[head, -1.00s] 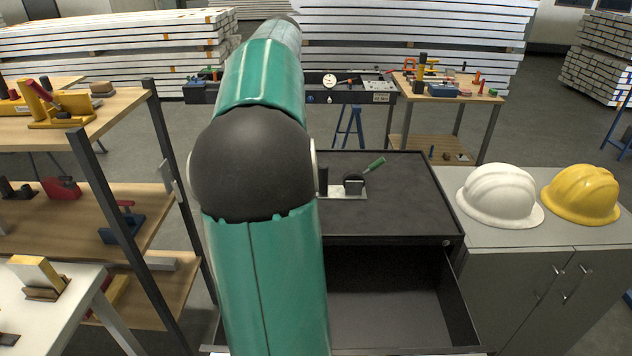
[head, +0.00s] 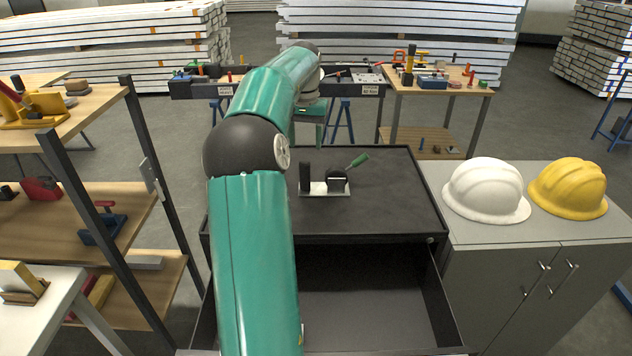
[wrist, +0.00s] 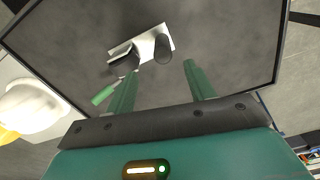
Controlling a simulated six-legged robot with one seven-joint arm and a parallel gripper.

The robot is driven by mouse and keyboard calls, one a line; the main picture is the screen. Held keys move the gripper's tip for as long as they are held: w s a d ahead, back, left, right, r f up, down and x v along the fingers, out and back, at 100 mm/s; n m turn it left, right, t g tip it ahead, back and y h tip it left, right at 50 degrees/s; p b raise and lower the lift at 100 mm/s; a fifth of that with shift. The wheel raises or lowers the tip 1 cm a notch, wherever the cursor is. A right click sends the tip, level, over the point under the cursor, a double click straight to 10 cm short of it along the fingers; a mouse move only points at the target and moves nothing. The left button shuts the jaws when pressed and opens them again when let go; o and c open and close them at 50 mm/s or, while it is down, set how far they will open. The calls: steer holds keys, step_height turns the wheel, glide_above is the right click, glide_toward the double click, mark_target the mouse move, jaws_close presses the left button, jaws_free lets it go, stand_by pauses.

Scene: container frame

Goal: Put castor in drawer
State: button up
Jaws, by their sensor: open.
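A group with a bright metal plate (head: 322,190), a dark round part that may be the castor's wheel (head: 338,179), a dark upright part (head: 305,179) and a green handle (head: 359,160) rests on the black cabinet top (head: 390,200). I cannot tell whether these parts are joined. In the wrist view the plate (wrist: 150,42) and green handle (wrist: 104,95) lie beyond my gripper (wrist: 158,82). My gripper is open and empty, above the cabinet top and apart from the group. The drawer (head: 375,310) below stands open; its visible floor is bare, and my arm hides its left part.
A white helmet (head: 487,190) and a yellow helmet (head: 567,187) stand on the grey cupboard (head: 535,270) at right. A wooden shelf rack (head: 100,200) stands close at left. Workbenches are behind. The cabinet top around the group is clear.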

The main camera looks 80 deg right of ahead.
mark_target(304, 162)
step_height(304, 162, down, 3)
steer(key=shift+r, duration=0.1)
steer(key=shift+w+f, duration=0.2)
steer(key=shift+f, duration=2.75)
jaws_close()
steer(key=shift+r, duration=0.1)
